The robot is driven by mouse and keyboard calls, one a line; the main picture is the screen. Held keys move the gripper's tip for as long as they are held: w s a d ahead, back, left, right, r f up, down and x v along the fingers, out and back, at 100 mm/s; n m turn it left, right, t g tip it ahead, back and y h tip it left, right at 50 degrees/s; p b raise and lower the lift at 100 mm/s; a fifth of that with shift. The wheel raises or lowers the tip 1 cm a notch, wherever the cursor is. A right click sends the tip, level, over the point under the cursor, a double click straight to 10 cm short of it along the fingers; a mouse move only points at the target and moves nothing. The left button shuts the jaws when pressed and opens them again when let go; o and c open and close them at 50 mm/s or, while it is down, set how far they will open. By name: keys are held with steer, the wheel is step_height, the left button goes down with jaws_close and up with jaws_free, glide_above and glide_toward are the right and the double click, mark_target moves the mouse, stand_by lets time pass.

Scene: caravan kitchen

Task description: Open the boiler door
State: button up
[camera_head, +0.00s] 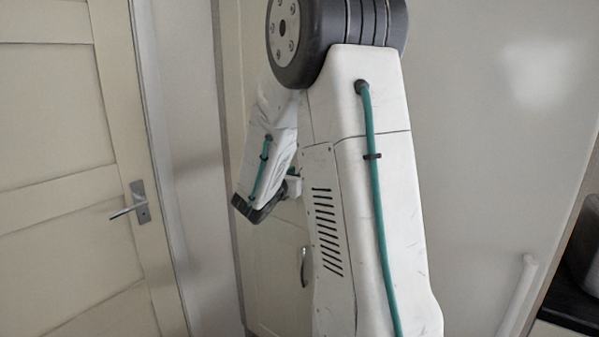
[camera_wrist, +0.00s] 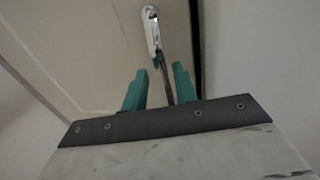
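In the wrist view a cream door (camera_wrist: 75,45) fills the upper left, with a dark gap along its right edge. A shiny metal handle (camera_wrist: 151,28) is fixed near that edge, and its bar runs down between the two teal fingers of my gripper (camera_wrist: 160,68). The fingers are apart, with space beside the bar. Whether the bar is at fingertip depth I cannot tell. In the head view my arm hides the gripper and much of the narrow cream cupboard (camera_head: 264,265) behind it. Nothing visible marks which door is the boiler's.
A cream panelled door (camera_head: 60,130) with a lever handle (camera_head: 130,208) stands at the left of the head view. A curved handle (camera_head: 303,267) shows on the cupboard beside my arm. A large pale panel (camera_head: 490,130) fills the right, with a dark worktop (camera_head: 572,305) at lower right.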

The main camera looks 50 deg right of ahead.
steer(key=shift+x, duration=1.2)
jaws_close()
